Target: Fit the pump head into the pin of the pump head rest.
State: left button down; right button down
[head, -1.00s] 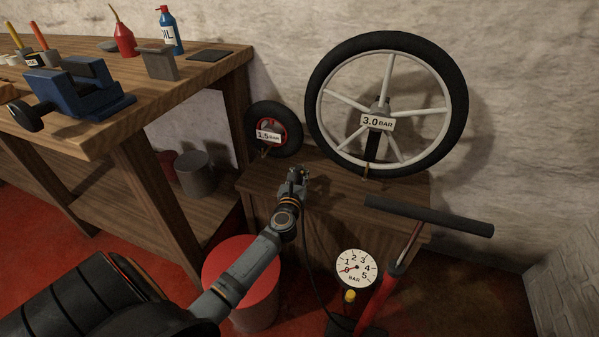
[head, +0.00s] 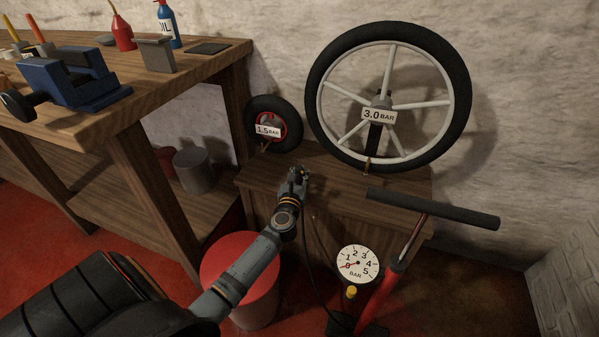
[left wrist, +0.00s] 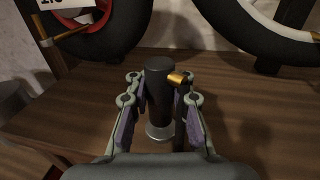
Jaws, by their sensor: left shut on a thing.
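My left gripper (head: 293,176) is over the front of the low wooden cabinet. In the left wrist view, its two fingers (left wrist: 158,110) are shut on the pump head (left wrist: 159,75), a black upright cylinder with a silver ring at its lower end. A brass fitting (left wrist: 177,79) sits at its upper right, and a dark hose (left wrist: 181,120) runs down from there. In the head view the arm mostly hides the pump head. The hose (head: 308,262) hangs towards the floor pump (head: 378,295). I cannot make out the pump head rest or its pin. My right gripper is not in view.
A big wheel marked 3.0 bar (head: 443,128) and a small wheel marked 1.5 bar (head: 290,112) stand on the cabinet (head: 335,178). The pump handle (head: 433,207) juts out in front. A red-topped bin (head: 225,265) stands below my arm. A workbench (head: 205,72) is at left.

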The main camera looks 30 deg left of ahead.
pick_arm(q)
jog(key=shift+f+b, duration=0.55)
jog(key=shift+f, duration=0.15)
jog(key=c, duration=1.1)
grip_release()
jog(key=shift+s, duration=0.1)
jog(key=v, duration=1.1)
jog(key=shift+s+d, duration=0.15)
jog(key=shift+s, duration=0.25)
